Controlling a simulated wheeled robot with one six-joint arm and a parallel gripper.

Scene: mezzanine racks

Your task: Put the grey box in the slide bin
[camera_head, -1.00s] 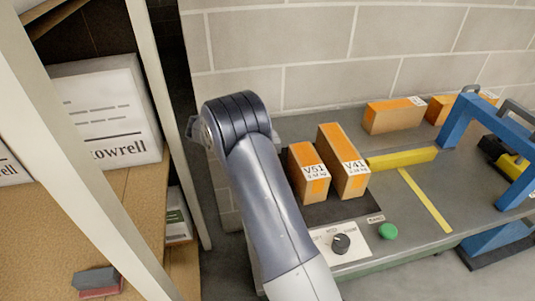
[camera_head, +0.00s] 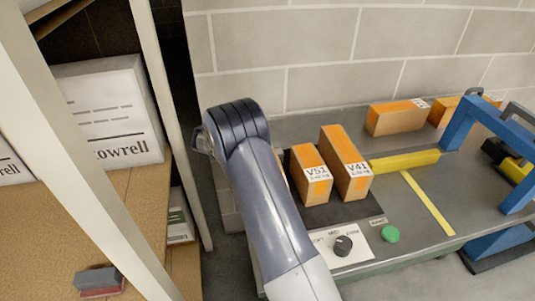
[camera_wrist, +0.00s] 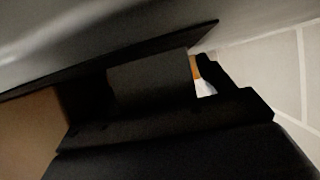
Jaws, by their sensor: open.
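A small dark grey box (camera_head: 97,277) lies on a thin red piece on the tan shelf board at the lower left of the head view. My gripper is outside the head view; only my arm shows there, in the middle. In the wrist view my gripper (camera_wrist: 192,78) shows as dark, poorly lit shapes and is open. A dark grey block-like shape is in the middle of that view; I cannot tell whether it is part of my gripper. I cannot make out a slide bin in either view.
A rack upright (camera_head: 75,150) stands before the shelf with a white carton (camera_head: 105,115). Right of my arm, a grey bench (camera_head: 410,225) holds orange-brown boxes V51 (camera_head: 311,175) and V41 (camera_head: 346,165), a yellow bar (camera_head: 405,161), a control panel (camera_head: 345,247) and a blue frame (camera_head: 490,125).

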